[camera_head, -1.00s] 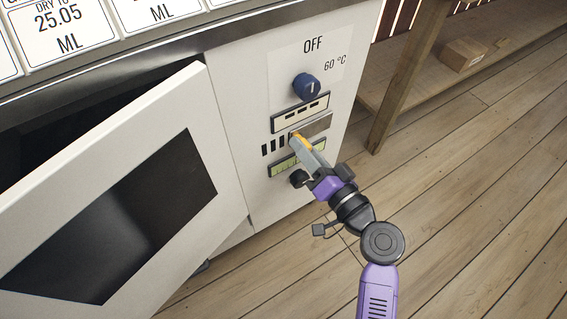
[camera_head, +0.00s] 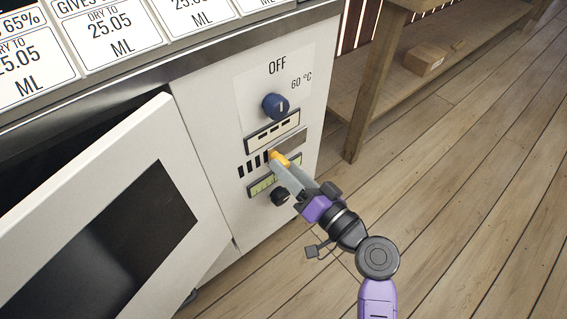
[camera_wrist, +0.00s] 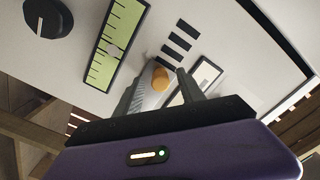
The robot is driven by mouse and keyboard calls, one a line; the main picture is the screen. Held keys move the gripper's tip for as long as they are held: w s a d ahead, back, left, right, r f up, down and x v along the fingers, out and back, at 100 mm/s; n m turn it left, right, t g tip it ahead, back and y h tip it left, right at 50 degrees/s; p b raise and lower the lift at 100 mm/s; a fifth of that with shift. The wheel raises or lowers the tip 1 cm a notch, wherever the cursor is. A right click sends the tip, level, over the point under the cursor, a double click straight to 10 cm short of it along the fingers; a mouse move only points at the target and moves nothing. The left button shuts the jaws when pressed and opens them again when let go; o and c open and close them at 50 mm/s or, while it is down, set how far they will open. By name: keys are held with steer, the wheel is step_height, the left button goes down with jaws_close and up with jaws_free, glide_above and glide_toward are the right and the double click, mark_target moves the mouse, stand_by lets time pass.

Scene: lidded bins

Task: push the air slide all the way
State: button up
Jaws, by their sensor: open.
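The air slide's orange knob (camera_head: 279,158) sits on a grey-brown slide plate (camera_head: 292,142) on the white front panel. Several black vent slots (camera_head: 253,164) show to the left of the plate. My gripper (camera_head: 284,164) is at the knob, reaching in from the lower right. In the wrist view, the orange knob (camera_wrist: 160,82) lies between the two spread fingers of my gripper (camera_wrist: 161,88). The fingers hide part of the plate.
A blue dial (camera_head: 275,105) is above the slide, under OFF. A green scale (camera_head: 272,178) and a black knob (camera_head: 280,196) are below it. The white door (camera_head: 105,220) hangs open at the left. A wooden shelf (camera_head: 410,85) stands at the right beyond clear floor.

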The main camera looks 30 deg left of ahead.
steer(key=p+v, duration=0.1)
steer(key=v, duration=0.5)
stand_by(0.4)
steer(key=s+d+f+m+t+h, duration=0.1)
steer(key=d+m+t+h, duration=0.3)
steer(key=d, duration=0.6)
steer(key=s+d+f+m+t+h, duration=0.1)
steer(key=d+f+m+t+h, duration=0.1)
steer(key=d+t+h, duration=0.5)
steer(key=s+d+r+g+h, duration=0.1)
steer(key=s+d+r+h, duration=0.1)
steer(key=s+d, duration=0.5)
steer(key=s+d+r+n+g+h, duration=0.1)
steer(key=s+d+h, duration=0.15)
steer(key=s, duration=0.85)
steer(key=s+d+r+g+h, duration=0.1)
steer(key=s+d+r, duration=0.1)
steer(key=s+d, duration=0.55)
step_height(320, 180, up, 32)
steer(key=s+a+p, duration=0.1)
steer(key=p, duration=3)
steer(key=shift+a, duration=0.35)
